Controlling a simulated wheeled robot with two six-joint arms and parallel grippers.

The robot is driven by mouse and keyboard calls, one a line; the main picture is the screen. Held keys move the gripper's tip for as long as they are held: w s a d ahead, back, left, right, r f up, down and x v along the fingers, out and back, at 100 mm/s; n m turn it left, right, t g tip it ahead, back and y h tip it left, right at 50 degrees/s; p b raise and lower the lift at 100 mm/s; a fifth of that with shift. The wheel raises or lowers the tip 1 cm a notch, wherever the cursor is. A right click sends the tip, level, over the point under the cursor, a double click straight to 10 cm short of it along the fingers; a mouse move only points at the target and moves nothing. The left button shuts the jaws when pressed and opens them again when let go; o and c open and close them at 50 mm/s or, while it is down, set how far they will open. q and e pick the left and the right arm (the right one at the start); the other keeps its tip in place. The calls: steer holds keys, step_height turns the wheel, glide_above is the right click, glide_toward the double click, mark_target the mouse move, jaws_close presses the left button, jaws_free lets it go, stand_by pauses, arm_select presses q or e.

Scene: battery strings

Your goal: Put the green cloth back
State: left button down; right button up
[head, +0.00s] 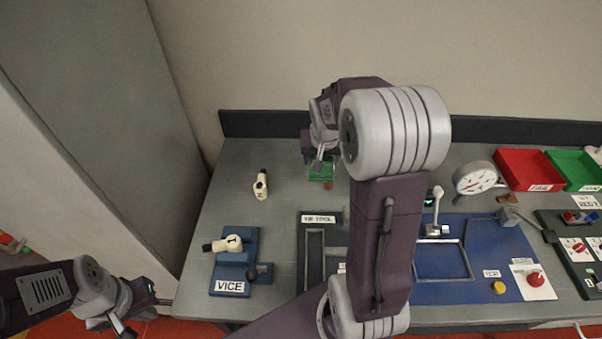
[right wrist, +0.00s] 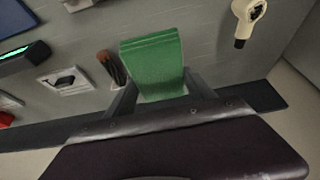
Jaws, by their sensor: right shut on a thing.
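The green cloth (right wrist: 155,62) is between the two fingers of my right gripper (right wrist: 160,92) in the right wrist view. The gripper is shut on it, and the cloth extends beyond the fingers in a folded-looking strip. In the head view the cloth (head: 320,172) shows as a small green patch under my right gripper (head: 321,160), near the back of the grey bench. I cannot tell whether the cloth touches the bench. My left gripper (head: 124,326) is at the bottom left, off the bench's left edge; its fingers are too unclear to judge.
A white piece (head: 261,185) stands left of the cloth. A blue vice (head: 236,262) is at front left. A brush (right wrist: 112,68) and a picture card (right wrist: 67,80) lie beside the cloth. Red (head: 528,168) and green bins (head: 573,168) stand back right. My right arm hides the bench's middle.

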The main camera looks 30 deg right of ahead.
steer(key=shift+a+f, duration=0.15)
steer(key=shift+a, duration=0.25)
steer(key=shift+w+d, duration=0.15)
steer(key=p, duration=0.1)
glide_above(297, 168)
steer(key=f, duration=0.7)
steer(key=shift+s+f, duration=0.1)
steer(key=shift+s, duration=0.1)
steer(key=f, duration=0.3)
steer(key=shift+a+f, duration=0.25)
steer(key=shift+f, duration=0.3)
steer(key=shift+s+f+b, duration=0.1)
steer(key=shift+f+b, duration=0.15)
steer(key=shift+b, duration=0.2)
steer(key=o, duration=1.2)
steer(key=shift+s, duration=0.1)
steer(key=shift+o, duration=0.6)
steer(key=shift+a, duration=0.15)
arm_select(q)
steer(key=shift+a+f, duration=0.2)
steer(key=shift+a, duration=0.1)
